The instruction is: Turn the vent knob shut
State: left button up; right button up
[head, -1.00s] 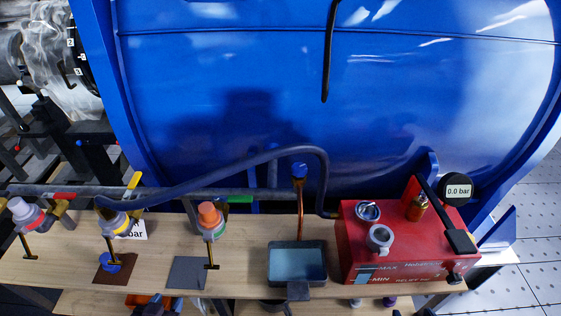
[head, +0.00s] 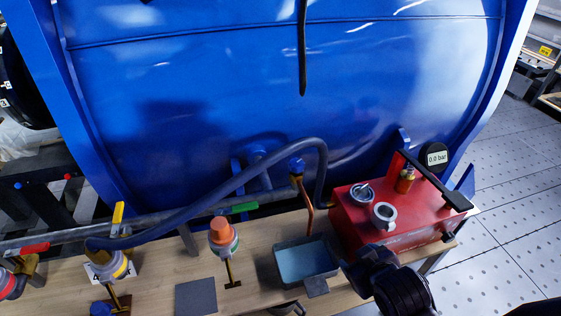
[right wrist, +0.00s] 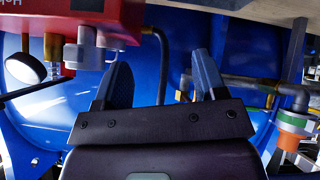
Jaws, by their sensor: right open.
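A small blue knob (head: 297,164) sits at the low front of the big blue vessel (head: 260,80), at the top of a bent copper tube (head: 306,205); I take it for the vent knob. The tube runs down to a grey tray (head: 333,268) of bluish liquid. I cannot tell how far the knob is turned. My right arm comes in at the lower right of the head view, its fingertips not clear there. In the right wrist view my right gripper (right wrist: 160,78) is open, with nothing between its fingers. My left gripper is not in view.
A red pump box (head: 345,220) with a black handle stands right of the tray; a gauge (head: 437,154) reads 0.0 bar. A thick dark hose (head: 200,200) arches past the knob. An orange-capped fitting (head: 220,232) and a yellow-handled valve (head: 118,215) stand left on the wooden bench.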

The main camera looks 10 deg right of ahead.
jog(key=w+a+r+n+t+y, duration=0.75)
jog(key=w+a+r+n, duration=0.65)
jog(key=a+r, duration=0.3)
jog(key=s+a+r+n+g+y, duration=0.2)
jog(key=a+r+n+g+y, duration=0.35)
jog(key=n, duration=0.75)
jog(key=s+a+r+n+g+y, duration=0.2)
jog(key=a+n+g+y, duration=0.55)
jog(key=n, duration=0.65)
jog(key=n+g+h, duration=0.4)
jog(key=n+h, duration=1.2)
jog(key=h, duration=0.4)
send_near(297, 162)
notch_tip(297, 162, down, 9)
jog(key=shift+f, duration=0.15)
